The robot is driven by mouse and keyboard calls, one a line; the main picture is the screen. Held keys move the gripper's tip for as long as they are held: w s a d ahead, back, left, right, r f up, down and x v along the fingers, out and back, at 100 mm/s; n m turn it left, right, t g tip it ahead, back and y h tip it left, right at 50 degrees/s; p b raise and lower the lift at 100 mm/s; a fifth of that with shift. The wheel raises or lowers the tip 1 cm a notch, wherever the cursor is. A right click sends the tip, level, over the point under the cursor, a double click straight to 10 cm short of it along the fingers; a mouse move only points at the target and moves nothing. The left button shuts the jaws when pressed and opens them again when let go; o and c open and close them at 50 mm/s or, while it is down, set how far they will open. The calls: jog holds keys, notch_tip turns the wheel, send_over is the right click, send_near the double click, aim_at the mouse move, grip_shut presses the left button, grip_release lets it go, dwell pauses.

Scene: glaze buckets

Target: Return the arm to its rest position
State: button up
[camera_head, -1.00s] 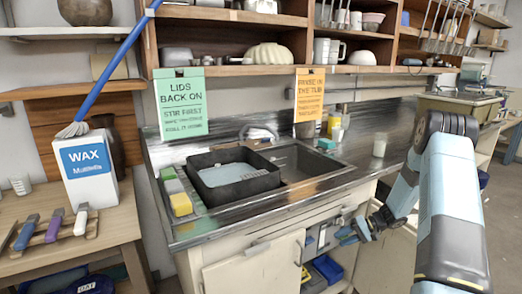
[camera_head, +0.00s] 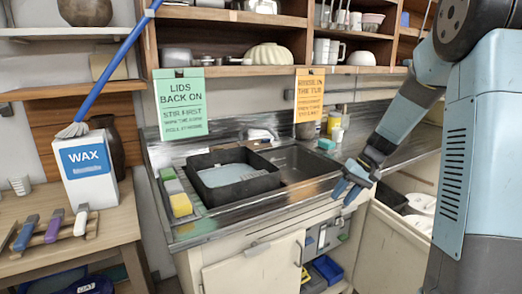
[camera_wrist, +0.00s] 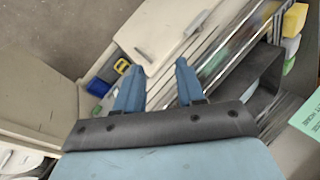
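My gripper (camera_head: 346,190) is in front of the counter's front edge, to the right of the sink, in the head view. My blue-grey arm comes down to it from the upper right. In the wrist view my gripper (camera_wrist: 160,68) has its two blue fingers clearly apart, with nothing between them. Beyond the fingers show the cabinet front and the counter edge. I cannot tell the exact gap between my gripper and the counter edge.
The counter holds a black tub (camera_head: 232,188), a yellow sponge (camera_head: 181,205) and a sink (camera_head: 298,160). An open cabinet with a blue bin (camera_head: 328,268) lies below my gripper. Open shelves (camera_head: 225,72) hang above. A wax box (camera_head: 88,170) stands on the left table.

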jog(key=s+r+t+h, duration=0.1)
jog(key=s+r+h, duration=0.1)
jog(key=s+r, duration=0.3)
jog(key=s+a+r+t+h, duration=0.1)
jog(key=s+r, duration=0.4)
jog(key=s, duration=0.8)
jog(key=s+a+r+t+h, duration=0.1)
jog(key=s+r+t+h, duration=0.1)
jog(key=s+r, duration=0.3)
jog(key=shift+s+t+h, duration=0.4)
jog(key=shift+s+t, duration=0.3)
jog(key=shift+s, duration=1.5)
jog(key=shift+a, duration=0.2)
